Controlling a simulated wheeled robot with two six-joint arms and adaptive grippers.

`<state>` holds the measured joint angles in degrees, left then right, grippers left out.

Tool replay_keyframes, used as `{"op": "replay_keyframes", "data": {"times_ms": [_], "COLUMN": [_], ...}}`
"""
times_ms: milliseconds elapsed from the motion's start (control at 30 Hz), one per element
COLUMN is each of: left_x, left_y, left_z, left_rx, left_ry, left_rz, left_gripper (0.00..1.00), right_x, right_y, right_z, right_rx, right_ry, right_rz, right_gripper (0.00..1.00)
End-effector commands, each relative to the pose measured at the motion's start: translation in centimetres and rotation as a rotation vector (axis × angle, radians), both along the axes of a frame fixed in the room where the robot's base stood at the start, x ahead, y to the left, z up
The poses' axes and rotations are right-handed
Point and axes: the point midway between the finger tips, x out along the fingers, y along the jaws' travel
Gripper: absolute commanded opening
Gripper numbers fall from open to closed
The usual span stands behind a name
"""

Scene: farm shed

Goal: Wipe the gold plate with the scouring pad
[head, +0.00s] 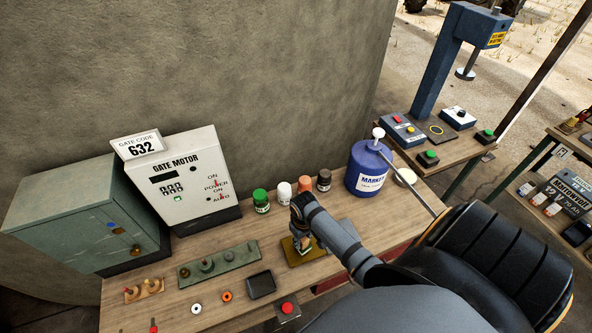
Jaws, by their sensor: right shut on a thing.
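The gold plate (292,256) lies flat on the wooden workbench, right of the black tray. My right gripper (303,244) reaches in from the right and points down over the plate. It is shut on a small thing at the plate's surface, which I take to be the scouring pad. The fingers and wrist hide most of it, so its shape and exact contact with the plate cannot be told. My left gripper is not in view.
A gate motor box (182,180) and green cabinet (75,215) stand at the left. Several small jars, including a green-lidded one (261,201), and a blue marker jug (367,168) line the back. A black tray (261,284) and red button (287,308) lie nearby.

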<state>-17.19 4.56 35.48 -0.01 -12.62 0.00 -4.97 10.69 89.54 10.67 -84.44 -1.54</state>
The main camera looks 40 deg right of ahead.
Motion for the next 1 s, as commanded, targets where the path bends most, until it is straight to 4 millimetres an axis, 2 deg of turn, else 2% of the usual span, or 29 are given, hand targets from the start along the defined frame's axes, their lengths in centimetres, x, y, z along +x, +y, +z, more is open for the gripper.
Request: {"op": "replay_keyframes", "data": {"times_ms": [267, 667, 900, 1000], "left_x": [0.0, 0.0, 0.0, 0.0], "left_y": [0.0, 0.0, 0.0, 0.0], "left_z": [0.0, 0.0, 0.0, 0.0], "left_rx": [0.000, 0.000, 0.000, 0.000], "left_ry": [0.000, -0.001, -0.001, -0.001], "left_rz": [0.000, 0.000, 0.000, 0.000], "left_gripper": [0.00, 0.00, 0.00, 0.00], "right_x": [-0.2, -1.1, -1.2, -1.0], "right_y": [-0.7, -4.1, -4.2, -3.6], "right_z": [0.0, -0.3, -0.3, -0.3], "right_rx": [0.000, -0.002, 0.000, 0.003], "right_ry": [0.000, 0.000, 0.001, 0.000], "right_rz": [0.000, 0.000, 0.000, 0.000], "right_gripper": [0.04, 0.04, 0.04, 0.04]}}
